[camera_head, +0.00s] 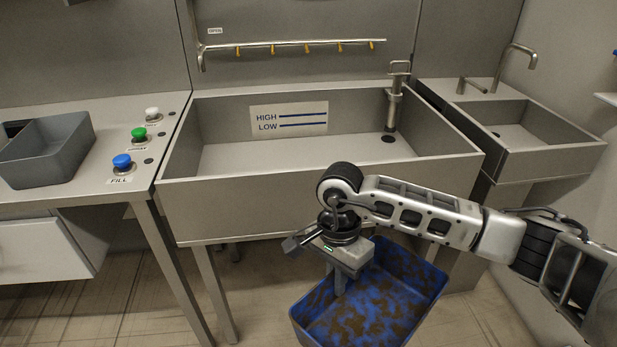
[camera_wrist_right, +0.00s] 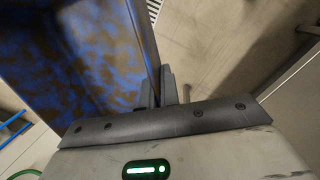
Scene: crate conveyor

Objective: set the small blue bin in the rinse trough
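The small blue bin (camera_head: 424,272), blotched with brown dirt inside, is in front of the rinse trough and lower than its rim. It appears to hang over the floor. My right gripper (camera_head: 339,285) is at its far left wall. In the right wrist view, the two fingers (camera_wrist_right: 161,90) close on either side of the bin's wall (camera_wrist_right: 140,40). The rinse trough (camera_head: 320,205) is a wide steel basin. Its floor looks empty, with a drain and a steel standpipe (camera_head: 393,108) at the right. My left gripper is out of view.
A grey bin (camera_head: 45,165) stands on the left counter beside blue, green and white buttons (camera_head: 122,161). A spray bar (camera_head: 290,46) runs above the trough's back. A smaller sink (camera_head: 520,135) with a tap is at the right.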

